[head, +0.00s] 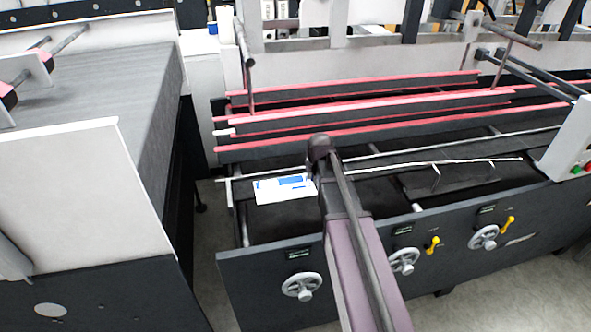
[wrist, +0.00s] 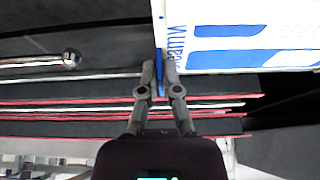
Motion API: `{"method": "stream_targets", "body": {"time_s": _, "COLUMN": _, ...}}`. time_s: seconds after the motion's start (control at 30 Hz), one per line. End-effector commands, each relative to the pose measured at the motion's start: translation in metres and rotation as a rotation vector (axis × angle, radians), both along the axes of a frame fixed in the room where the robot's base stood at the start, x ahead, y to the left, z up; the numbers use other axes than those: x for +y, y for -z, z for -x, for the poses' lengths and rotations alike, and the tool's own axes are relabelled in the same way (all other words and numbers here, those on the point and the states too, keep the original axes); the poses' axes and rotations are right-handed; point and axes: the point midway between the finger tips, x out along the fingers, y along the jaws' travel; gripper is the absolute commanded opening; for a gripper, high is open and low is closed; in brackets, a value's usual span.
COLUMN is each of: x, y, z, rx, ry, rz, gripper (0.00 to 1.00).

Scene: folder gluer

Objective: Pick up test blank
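The test blank (head: 285,188) is a flat white piece with blue print, just left of the end of my arm over the dark bed of the machine in the head view. In the wrist view the blank (wrist: 240,45) fills the upper right, with blue panels and lettering near its left edge. My gripper (wrist: 160,70) has its two fingers close together, one on each side of that edge, with a thin blue strip between them. The fingers look shut on the edge. In the head view my arm hides the fingers and the right end of the blank.
The folder gluer's dark front panel (head: 350,262) has handwheels and yellow levers. Red-edged rails (head: 390,112) run behind the blank, and thin rods cross the bed. A large grey-topped unit (head: 100,85) stands at the left, across a narrow gap.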

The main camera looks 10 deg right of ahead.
Motion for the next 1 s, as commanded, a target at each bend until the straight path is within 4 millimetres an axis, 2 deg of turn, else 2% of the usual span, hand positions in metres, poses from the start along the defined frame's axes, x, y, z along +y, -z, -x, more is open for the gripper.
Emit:
{"method": "stream_targets", "body": {"time_s": 0.1, "x": -0.017, "y": -0.003, "z": 0.017, "rx": 0.0, "ry": 0.002, "rz": 0.0, "gripper": 0.0}}
{"method": "stream_targets", "body": {"time_s": 0.4, "x": -0.039, "y": -0.005, "z": 0.033, "rx": 0.0, "ry": 0.002, "rz": -0.001, "gripper": 0.0}}
{"method": "stream_targets", "body": {"time_s": 1.0, "x": -0.041, "y": -0.005, "z": 0.035, "rx": 0.0, "ry": 0.001, "rz": 0.0, "gripper": 0.0}}
